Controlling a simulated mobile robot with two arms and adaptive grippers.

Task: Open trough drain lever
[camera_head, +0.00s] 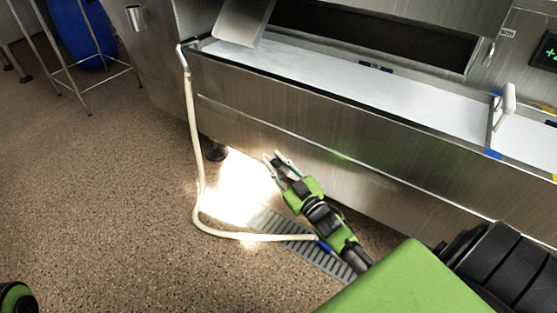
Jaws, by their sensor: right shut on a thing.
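The steel trough (330,125) runs across the upper right, with a pale inner surface. My right gripper (275,158) reaches forward from the lower right to just below the trough's front lower edge. Its two fingers point up and left, and it is shut on a small part at the fingertips, which I take to be the drain lever. The lever is too small and too much covered by the fingers to make out its shape or angle. A part of my left arm shows in the bottom left corner; its gripper is out of view.
A pale hose (195,130) hangs from the trough's left end and curves across the floor to a blue-ended tip near my right arm. A slotted floor drain grate (275,222) lies beneath. A blue barrel (80,35) and metal stand are upper left. The left floor is clear.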

